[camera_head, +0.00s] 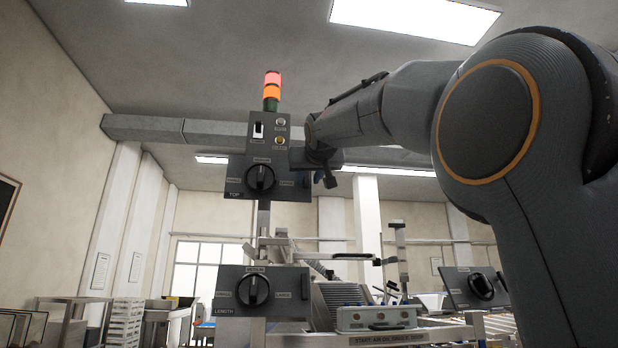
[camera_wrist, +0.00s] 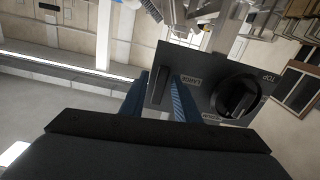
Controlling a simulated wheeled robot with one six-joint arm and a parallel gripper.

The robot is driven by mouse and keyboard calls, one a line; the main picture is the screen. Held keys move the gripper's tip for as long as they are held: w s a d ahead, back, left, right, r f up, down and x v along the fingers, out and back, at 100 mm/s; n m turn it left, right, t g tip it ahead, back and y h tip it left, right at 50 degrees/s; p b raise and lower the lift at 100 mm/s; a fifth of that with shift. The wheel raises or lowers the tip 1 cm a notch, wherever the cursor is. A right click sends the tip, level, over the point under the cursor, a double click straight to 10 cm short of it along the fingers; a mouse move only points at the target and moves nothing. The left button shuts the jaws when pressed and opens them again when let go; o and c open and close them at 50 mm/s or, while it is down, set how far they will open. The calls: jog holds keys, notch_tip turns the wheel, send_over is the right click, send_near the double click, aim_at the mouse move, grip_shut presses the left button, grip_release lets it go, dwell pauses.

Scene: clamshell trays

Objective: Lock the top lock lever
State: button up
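The TOP panel (camera_head: 235,187) is a dark plate with a large black knob (camera_head: 261,178), shown on the machine column in the head view. In the wrist view the TOP panel (camera_wrist: 200,66) appears upside down, its knob (camera_wrist: 236,98) to the right. A dark upright bar, seemingly the top lock lever (camera_wrist: 160,85), is at the panel's left end near the LARGE label. My gripper (camera_wrist: 158,90) is open, its blue fingers on either side of this bar; contact cannot be told.
The LENGTH panel (camera_head: 235,300) is below, with its own knob and bar. Above the TOP panel are a switch box (camera_head: 269,135) and a lit red and orange signal tower (camera_head: 272,85). Metal rails and a clamp (camera_head: 352,256) stand below right of my gripper.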

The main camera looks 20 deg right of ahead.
grip_shut()
jog(key=shift+a+m+b, duration=0.2)
jog(key=shift+m+b, duration=0.4)
jog(key=shift+b, duration=0.05)
jog(key=shift+o, duration=1.1)
grip_release()
jog(key=s+a+b, duration=0.1)
jog(key=s+b, duration=0.2)
jog(key=s, duration=0.4)
jog(key=shift+s, duration=0.3)
